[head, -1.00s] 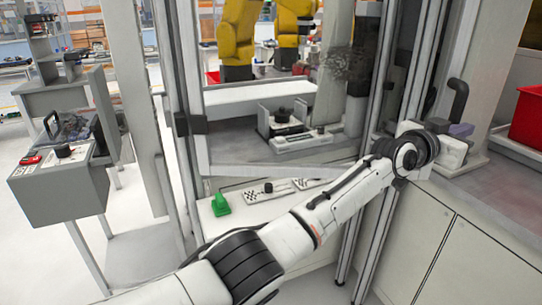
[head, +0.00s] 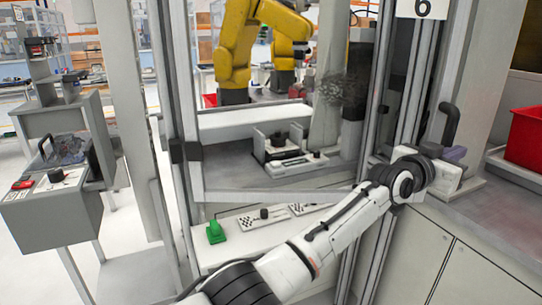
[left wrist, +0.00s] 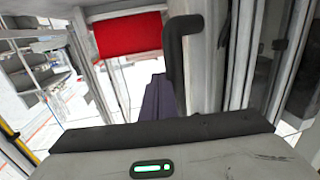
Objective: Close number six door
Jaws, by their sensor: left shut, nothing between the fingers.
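The number six sign (head: 423,8) hangs at the top of the metal-framed cell. A black handle (head: 449,122) stands on a light upright panel (head: 470,100) to the right of the opening. I cannot tell for certain if this panel is the door. My left gripper (head: 456,154), with purple-grey fingers, is shut and empty just below the handle. In the left wrist view the fingers (left wrist: 157,98) point toward the black handle (left wrist: 183,50), which rises just beyond and to their right. Contact cannot be told.
Yellow robot arms (head: 236,50) stand behind the cell. A red bin (head: 525,138) sits on the counter at right. A green part (head: 215,232) lies on a low shelf below the opening. A grey console (head: 50,195) stands at left.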

